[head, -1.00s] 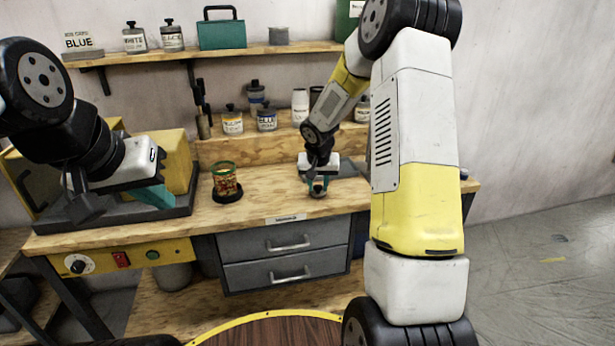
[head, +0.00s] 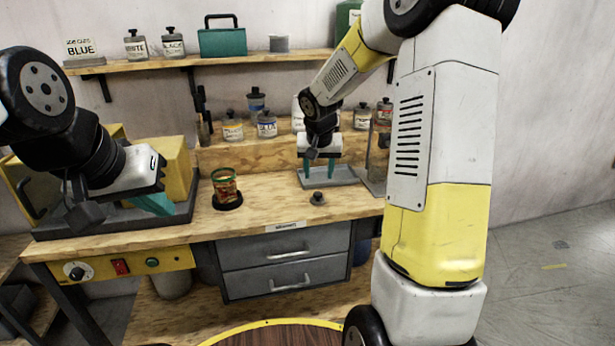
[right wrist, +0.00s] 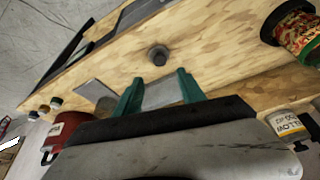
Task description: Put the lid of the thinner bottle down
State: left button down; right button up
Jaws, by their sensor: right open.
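A small dark lid (head: 318,198) lies on the wooden bench top (head: 270,205), near its front edge. It also shows in the right wrist view (right wrist: 158,54). My right gripper (head: 319,176) is open and empty, its teal fingers pointing down behind and above the lid, apart from it. The same fingers show in the right wrist view (right wrist: 159,84). My left gripper (head: 156,204) hangs at the left over the bench; its finger opening is not clear.
A grey tray (head: 343,177) lies behind the lid. A can with a red and green label (head: 225,187) stands on a dark round base to the left. Several paint bottles, including a yellow-labelled one (head: 232,128), line the back ledge. Bench around the lid is clear.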

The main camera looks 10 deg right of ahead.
jog(key=s+r+n+t, duration=0.1)
jog(key=s+r, duration=1)
jog(key=s, duration=0.3)
jog(key=s+a+r+n+y, duration=0.1)
jog(key=s+a, duration=0.1)
jog(key=s, duration=0.5)
jog(key=s+a+r+n+t+y, duration=0.1)
jog(key=s+y, duration=0.1)
jog(key=s, duration=0.6)
jog(key=shift+a, duration=0.4)
